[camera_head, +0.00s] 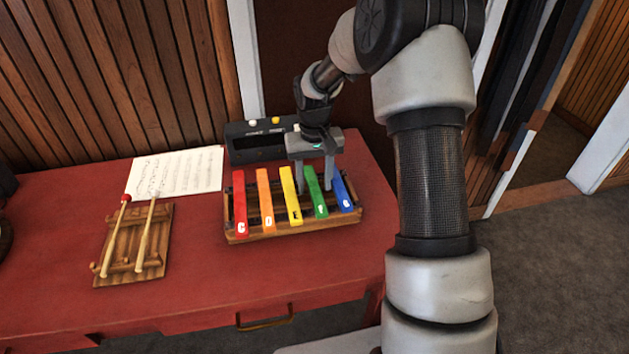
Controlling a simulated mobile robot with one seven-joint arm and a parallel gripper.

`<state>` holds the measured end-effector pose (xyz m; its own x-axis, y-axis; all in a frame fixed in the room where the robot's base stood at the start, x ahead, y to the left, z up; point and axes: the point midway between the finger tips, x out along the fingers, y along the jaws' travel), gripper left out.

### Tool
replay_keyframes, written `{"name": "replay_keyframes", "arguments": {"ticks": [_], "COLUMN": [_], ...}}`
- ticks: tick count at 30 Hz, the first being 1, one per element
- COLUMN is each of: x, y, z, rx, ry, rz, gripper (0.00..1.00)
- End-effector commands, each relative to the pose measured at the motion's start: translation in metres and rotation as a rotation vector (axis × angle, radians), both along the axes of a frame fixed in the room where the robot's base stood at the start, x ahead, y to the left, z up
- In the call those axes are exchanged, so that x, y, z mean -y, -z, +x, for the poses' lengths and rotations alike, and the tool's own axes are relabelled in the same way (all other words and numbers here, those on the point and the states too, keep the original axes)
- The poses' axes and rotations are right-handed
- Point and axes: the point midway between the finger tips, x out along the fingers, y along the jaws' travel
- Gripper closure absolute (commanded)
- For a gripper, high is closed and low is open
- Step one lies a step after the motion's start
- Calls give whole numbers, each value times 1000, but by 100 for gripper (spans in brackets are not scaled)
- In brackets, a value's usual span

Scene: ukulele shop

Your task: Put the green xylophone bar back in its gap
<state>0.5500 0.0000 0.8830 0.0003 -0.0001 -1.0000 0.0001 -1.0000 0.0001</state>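The green bar (317,196) lies in the row of the xylophone (240,238), between the yellow bar (290,197) and the blue bar (342,193). It looks in line with its neighbours; I cannot tell whether it rests fully on the frame. My gripper (315,184) points down over the far end of the green bar. Its two fingers stand apart, one on each side of the bar, with space between them and the bar. The exact fingertip contact is hidden among the bars.
A red bar (240,204) and an orange bar (265,201) fill the left side. A black box with knobs (245,143) stands behind. Sheet music (180,171) and a wooden rack (122,255) with two mallets lie left. The red table (200,290) is clear in front.

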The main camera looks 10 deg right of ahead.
Motion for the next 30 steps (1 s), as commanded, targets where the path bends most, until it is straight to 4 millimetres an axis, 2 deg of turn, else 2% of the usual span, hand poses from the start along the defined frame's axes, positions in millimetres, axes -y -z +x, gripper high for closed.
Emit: {"name": "replay_keyframes", "arguments": {"ticks": [7,11,14,24,30], "x": [0,0,0,0,0], "y": [0,-10,-26,-109,-150], "z": [0,0,1,1,1], "rx": [0,1,4,5,4], "ry": [0,0,1,1,-1], "rz": [0,-1,0,0,0], "gripper": [55,55,55,55,55]}}
